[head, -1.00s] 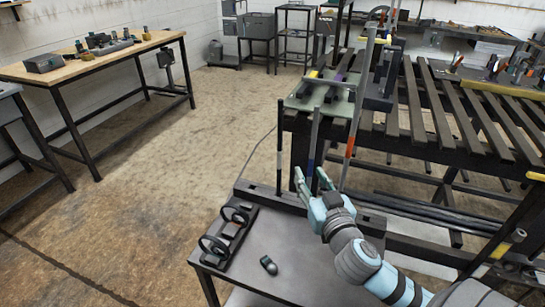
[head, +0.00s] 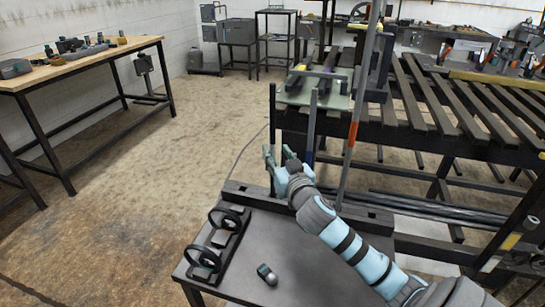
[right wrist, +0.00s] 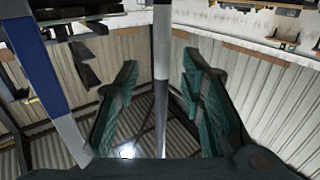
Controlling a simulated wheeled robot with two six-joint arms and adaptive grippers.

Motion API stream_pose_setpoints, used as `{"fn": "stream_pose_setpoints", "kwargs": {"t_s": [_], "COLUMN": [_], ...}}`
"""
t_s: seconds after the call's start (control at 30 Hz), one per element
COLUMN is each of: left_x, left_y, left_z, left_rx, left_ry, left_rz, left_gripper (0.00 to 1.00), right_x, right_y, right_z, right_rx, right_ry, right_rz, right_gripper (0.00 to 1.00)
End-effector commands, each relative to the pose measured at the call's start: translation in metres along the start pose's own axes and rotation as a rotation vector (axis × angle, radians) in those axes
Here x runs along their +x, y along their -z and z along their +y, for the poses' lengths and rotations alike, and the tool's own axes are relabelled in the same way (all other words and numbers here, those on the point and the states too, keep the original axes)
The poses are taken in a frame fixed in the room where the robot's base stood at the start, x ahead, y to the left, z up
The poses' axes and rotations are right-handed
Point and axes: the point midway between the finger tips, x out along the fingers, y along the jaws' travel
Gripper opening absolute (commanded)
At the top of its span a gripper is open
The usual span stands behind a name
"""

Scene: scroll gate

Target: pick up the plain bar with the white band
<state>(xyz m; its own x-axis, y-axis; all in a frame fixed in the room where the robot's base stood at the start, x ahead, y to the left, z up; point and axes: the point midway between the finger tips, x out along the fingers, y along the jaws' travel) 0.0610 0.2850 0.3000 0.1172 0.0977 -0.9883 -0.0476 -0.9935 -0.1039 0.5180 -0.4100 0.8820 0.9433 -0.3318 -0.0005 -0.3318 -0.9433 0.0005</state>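The plain bar (head: 272,115) is thin and dark and stands upright at the left of the rack in the head view. My right gripper (head: 277,154) is at it, partly hiding it. In the right wrist view the bar (right wrist: 161,45) runs between the two open fingers, with a gap on both sides; it has pale and darker stretches. A bar with a blue band (head: 311,130) stands just right of it and shows at the left of the wrist view (right wrist: 38,75). A taller bar with an orange band (head: 353,130) stands further right. My left gripper is out of view.
The bars stand in a dark rack block (head: 250,199) at the back of a small grey table (head: 315,262). Two black rings on a stand (head: 215,240) and a small dark object (head: 267,274) are on it. A slatted bench (head: 440,100) is behind at right.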

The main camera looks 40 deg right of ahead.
Motion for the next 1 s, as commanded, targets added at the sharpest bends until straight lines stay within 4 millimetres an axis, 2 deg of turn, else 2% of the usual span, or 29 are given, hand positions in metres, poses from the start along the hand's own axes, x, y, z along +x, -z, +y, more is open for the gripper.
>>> {"fn": "stream_pose_setpoints", "kwargs": {"t_s": [0.1,0.23,0.4,0.6,0.63,1.0], "left_x": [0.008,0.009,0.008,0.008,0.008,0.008], "left_y": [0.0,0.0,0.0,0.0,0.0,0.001], "left_z": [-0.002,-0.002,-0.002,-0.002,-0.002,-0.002], "left_rx": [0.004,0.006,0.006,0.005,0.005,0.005], "left_ry": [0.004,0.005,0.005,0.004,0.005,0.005], "left_rz": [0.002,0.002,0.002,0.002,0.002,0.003], "left_gripper": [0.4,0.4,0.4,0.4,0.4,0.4], "right_x": [0.024,0.036,0.036,0.036,0.036,0.036], "right_y": [-0.002,-0.001,-0.001,-0.001,-0.001,0.0], "right_z": [-0.001,-0.002,-0.003,-0.003,-0.003,-0.003], "right_rx": [0.004,0.001,0.0,0.0,0.0,0.0], "right_ry": [-0.001,0.003,0.004,0.004,0.004,0.005], "right_rz": [0.001,0.0,0.0,0.0,0.0,0.003], "right_gripper": [0.36,0.36,0.34,0.02,0.0,0.0]}}
